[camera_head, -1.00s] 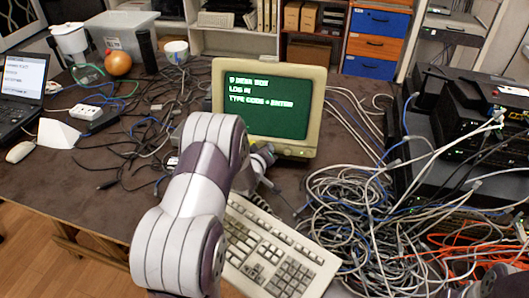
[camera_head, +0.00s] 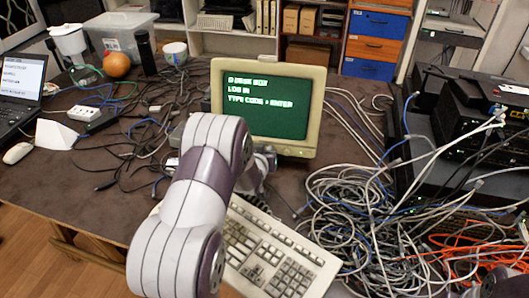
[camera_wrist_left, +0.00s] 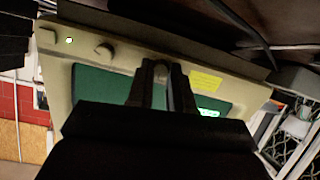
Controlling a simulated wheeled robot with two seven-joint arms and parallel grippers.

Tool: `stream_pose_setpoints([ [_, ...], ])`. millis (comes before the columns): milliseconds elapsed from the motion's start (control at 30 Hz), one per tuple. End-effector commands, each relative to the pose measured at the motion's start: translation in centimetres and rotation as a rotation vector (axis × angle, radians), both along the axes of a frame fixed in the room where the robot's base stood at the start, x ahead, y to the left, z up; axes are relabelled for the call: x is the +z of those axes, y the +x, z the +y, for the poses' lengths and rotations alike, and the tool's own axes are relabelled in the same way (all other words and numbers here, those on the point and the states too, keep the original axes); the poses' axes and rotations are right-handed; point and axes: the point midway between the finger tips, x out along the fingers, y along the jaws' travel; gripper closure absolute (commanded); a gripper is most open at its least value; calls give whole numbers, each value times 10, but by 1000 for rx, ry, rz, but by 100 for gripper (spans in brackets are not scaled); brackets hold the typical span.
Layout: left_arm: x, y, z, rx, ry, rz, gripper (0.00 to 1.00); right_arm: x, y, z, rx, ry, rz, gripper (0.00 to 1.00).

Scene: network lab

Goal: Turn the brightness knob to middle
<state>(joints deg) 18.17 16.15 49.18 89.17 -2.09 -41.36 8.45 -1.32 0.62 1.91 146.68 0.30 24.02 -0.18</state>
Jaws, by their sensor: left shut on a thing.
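The beige monitor (camera_head: 318,110) stands on the dark table with a green screen lit with pale text. My left gripper (camera_wrist_left: 160,72) is at the monitor's lower bezel and is shut on a small knob (camera_wrist_left: 161,70), which sits between its fingers. In the head view my left arm hides most of the gripper (camera_head: 263,162) and the knob. The wrist view shows the monitor tilted and upside down, with a second round knob (camera_wrist_left: 104,50) and a small lit lamp (camera_wrist_left: 69,40) beside it. I cannot read a knob label or the knob's angle.
A keyboard (camera_head: 270,255) lies in front of the monitor, under my left arm. A tangle of grey cables (camera_head: 350,205) fills the right of the table, beside black network boxes (camera_head: 490,125). Loose black cables (camera_head: 120,150) lie to the left. A yellow note (camera_wrist_left: 205,81) sticks to the monitor.

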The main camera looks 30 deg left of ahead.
Motion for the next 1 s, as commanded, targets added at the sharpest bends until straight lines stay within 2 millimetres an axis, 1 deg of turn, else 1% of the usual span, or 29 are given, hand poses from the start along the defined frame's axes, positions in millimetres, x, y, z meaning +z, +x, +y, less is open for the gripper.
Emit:
stream_pose_setpoints([
  [367, -1, 0, 0, -1, 3, 3, 100, 0, 0, 0, 0, 0, 0, 57],
  [400, -1, 0, 0, -1, 3, 3, 76, 0, 0, 0, 0, 0, 0, 57],
  [467, -1, 0, 0, -1, 3, 3, 56, 0, 0, 0, 0, 0, 0, 57],
  [500, -1, 0, 0, -1, 3, 3, 54, 0, 0, 0, 0, 0, 0, 57],
  [767, 0, -1, 0, -1, 2, 2, 54, 0, 0, 0, 0, 0, 0, 57],
  [833, 2, -3, -1, -1, 3, 1, 54, 1, 0, 0, 0, 0, 0, 57],
  [933, 8, -14, -4, 0, 3, 2, 54, 2, 0, 0, 0, 0, 0, 57],
  [1000, 13, -27, -8, 0, 3, 1, 54, 4, 0, 0, 0, 0, 0, 57],
])
